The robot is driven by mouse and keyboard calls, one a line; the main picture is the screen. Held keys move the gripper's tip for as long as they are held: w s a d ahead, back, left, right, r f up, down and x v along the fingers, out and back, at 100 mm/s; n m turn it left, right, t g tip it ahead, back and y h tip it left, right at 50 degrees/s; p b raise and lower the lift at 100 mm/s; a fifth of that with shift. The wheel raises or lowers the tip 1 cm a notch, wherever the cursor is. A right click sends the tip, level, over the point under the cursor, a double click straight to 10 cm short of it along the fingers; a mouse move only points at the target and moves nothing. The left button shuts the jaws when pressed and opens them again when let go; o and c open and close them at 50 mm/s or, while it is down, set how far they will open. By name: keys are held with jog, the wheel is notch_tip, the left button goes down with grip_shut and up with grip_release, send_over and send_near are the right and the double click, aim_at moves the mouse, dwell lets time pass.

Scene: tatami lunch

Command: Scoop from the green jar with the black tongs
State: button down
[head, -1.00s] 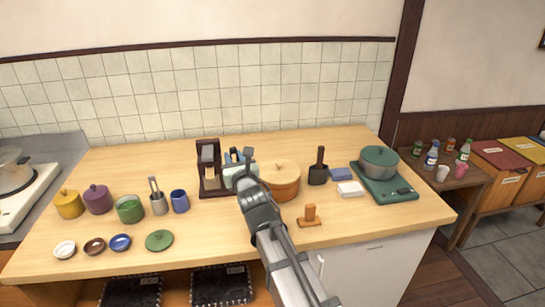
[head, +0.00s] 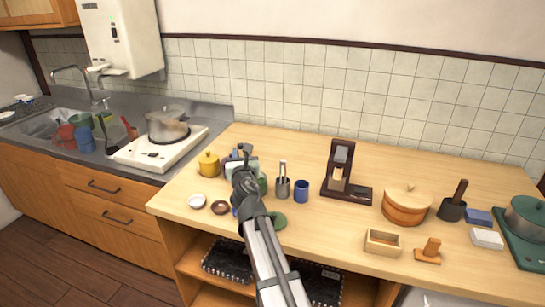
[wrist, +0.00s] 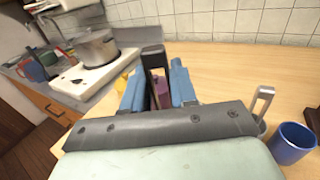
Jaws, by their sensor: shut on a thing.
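My gripper (wrist: 157,92) is shut on the black tongs (wrist: 152,58), whose black end stands up between the blue fingers in the wrist view. In the head view my gripper (head: 238,157) is over the row of jars at the left of the counter. The green jar (head: 263,184) shows only as a sliver beside my arm; its inside is hidden. Its likely green lid (head: 277,221) lies on the counter in front. The tongs' lower tips are hidden, so I cannot tell whether they touch anything.
A yellow jar (head: 208,164) stands left of my gripper; a purple jar (wrist: 162,92) shows between the fingers. A grey cup with metal utensils (head: 283,188) and a blue cup (head: 302,191) stand to the right. Small dishes (head: 198,201) lie in front. A stove (head: 160,148) is farther left.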

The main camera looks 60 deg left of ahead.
jog(key=w+a+r+m+t+h, duration=0.35)
jog(key=w+a+m+t, duration=0.2)
jog(key=t, duration=0.25)
notch_tip(320, 180, down, 12)
jog(key=shift+w+d+h, duration=0.45)
dwell(0.9)
jog(key=shift+s+a, duration=0.1)
dwell(0.6)
jog(key=shift+w+d, duration=0.2)
jog(key=shift+d, duration=0.05)
jog(key=shift+s+a, duration=0.1)
jog(key=shift+a, duration=0.05)
dwell(0.3)
dwell(0.6)
